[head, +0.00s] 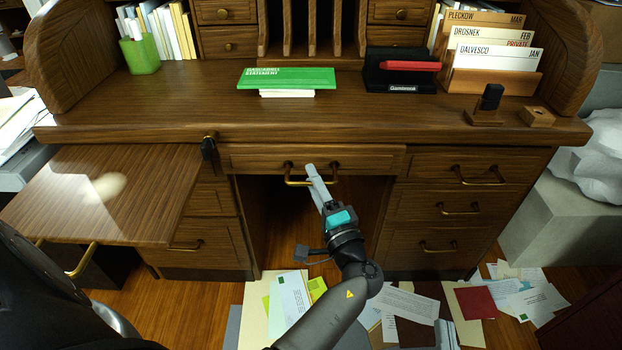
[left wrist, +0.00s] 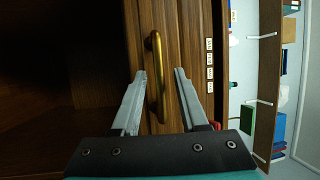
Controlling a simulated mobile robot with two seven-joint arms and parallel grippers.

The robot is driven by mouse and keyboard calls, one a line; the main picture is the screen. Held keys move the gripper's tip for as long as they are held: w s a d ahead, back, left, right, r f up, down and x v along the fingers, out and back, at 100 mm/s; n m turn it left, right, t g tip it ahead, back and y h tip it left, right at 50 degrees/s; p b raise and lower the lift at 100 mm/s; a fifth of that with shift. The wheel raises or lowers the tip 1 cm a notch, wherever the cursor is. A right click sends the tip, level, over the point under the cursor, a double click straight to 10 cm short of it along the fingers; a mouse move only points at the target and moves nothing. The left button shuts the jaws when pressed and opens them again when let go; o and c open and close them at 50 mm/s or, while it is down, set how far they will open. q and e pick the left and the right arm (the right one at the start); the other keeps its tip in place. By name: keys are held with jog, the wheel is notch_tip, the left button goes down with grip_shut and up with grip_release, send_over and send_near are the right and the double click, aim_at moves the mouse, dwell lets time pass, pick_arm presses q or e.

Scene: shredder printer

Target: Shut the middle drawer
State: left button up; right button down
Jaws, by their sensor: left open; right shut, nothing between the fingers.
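The middle drawer (head: 262,160) is the wide wooden drawer under the centre of the desktop, with a brass bar handle (head: 295,181). Its front seems to stand slightly forward of the desk; how far is hard to tell. My left gripper (head: 311,172) is at this handle, reaching up from below. In the left wrist view its two grey fingers (left wrist: 160,73) are apart, with the brass handle (left wrist: 155,60) showing between them and the drawer front (left wrist: 182,40) behind. Whether a finger touches the handle cannot be told. My right gripper is not in view.
A wooden pull-out board (head: 120,215) sticks out at left. Closed-looking drawers (head: 455,205) with brass handles stand at right. The kneehole (head: 275,225) below is open. Papers (head: 405,305) lie on the floor.

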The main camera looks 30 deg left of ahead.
pick_arm(q)
grip_shut()
dwell(1.4)
